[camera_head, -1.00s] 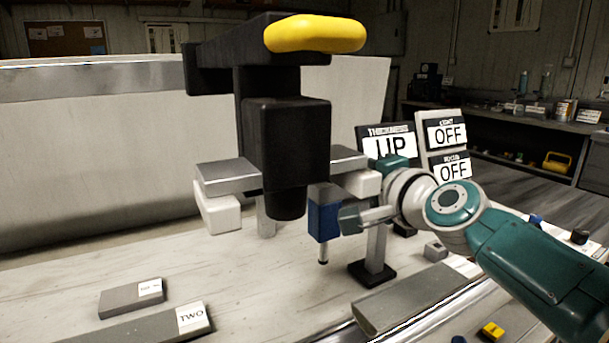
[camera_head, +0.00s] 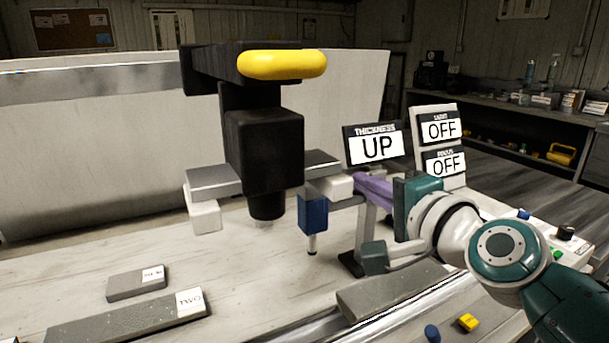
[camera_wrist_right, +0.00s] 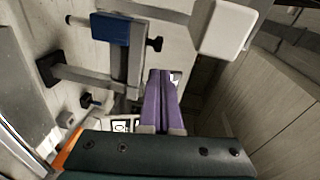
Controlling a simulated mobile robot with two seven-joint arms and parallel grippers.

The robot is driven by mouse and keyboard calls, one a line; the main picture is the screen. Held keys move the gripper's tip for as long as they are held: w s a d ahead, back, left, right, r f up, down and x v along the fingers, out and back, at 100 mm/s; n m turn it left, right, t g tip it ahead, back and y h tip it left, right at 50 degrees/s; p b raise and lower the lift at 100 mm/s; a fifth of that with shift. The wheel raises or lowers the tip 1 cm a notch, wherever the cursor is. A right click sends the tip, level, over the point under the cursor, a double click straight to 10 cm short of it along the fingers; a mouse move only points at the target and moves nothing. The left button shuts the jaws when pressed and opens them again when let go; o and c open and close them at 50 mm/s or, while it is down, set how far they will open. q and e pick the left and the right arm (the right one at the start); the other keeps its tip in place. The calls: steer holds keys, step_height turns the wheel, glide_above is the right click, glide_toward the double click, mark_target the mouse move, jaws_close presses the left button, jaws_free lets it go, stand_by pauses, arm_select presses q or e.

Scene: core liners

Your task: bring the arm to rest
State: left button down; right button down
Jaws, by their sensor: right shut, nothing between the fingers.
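My right arm comes in from the right in the head view, with its teal and white wrist bent beside the black stand. The right gripper (camera_head: 368,186) has purple fingers pressed together with nothing between them. It is in the air, to the right of the blue probe block (camera_head: 313,214) and below the THICKNESS sign. In the right wrist view the closed purple fingers (camera_wrist_right: 162,98) point up the picture, just below and right of the blue block (camera_wrist_right: 111,28). My left gripper is not in view.
A black scanner head (camera_head: 264,150) with a yellow pad (camera_head: 283,64) hangs over the bench. The THICKNESS sign (camera_head: 376,146) reads UP; the LIGHT (camera_head: 441,126) and FOCUS (camera_head: 445,163) signs read OFF. A grey bar labelled TWO (camera_head: 130,322) lies at front left. Clear bench lies between.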

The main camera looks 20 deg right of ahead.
steer(key=s+a+f+n+g+y+p, duration=0.1)
steer(key=s+a+f+n+g, duration=0.1)
steer(key=s+a+n+g, duration=0.35)
steer(key=s+a+f+n+g+y+p, duration=0.25)
steer(key=s+n, duration=0.35)
steer(key=s, duration=0.4)
steer(key=s+d+n+g+h+p, duration=0.1)
steer(key=s+d+n+g+h, duration=0.15)
steer(key=s, duration=0.65)
steer(key=s+d+n+g+h+p, duration=0.1)
steer(key=s+n+g+h, duration=0.2)
steer(key=s, duration=0.5)
step_height(320, 180, up, 37)
steer(key=n+y+p, duration=0.1)
steer(key=p, duration=3.5)
steer(key=shift+w+d+p, duration=0.15)
steer(key=shift+w+p, duration=0.15)
steer(key=shift+w, duration=0.05)
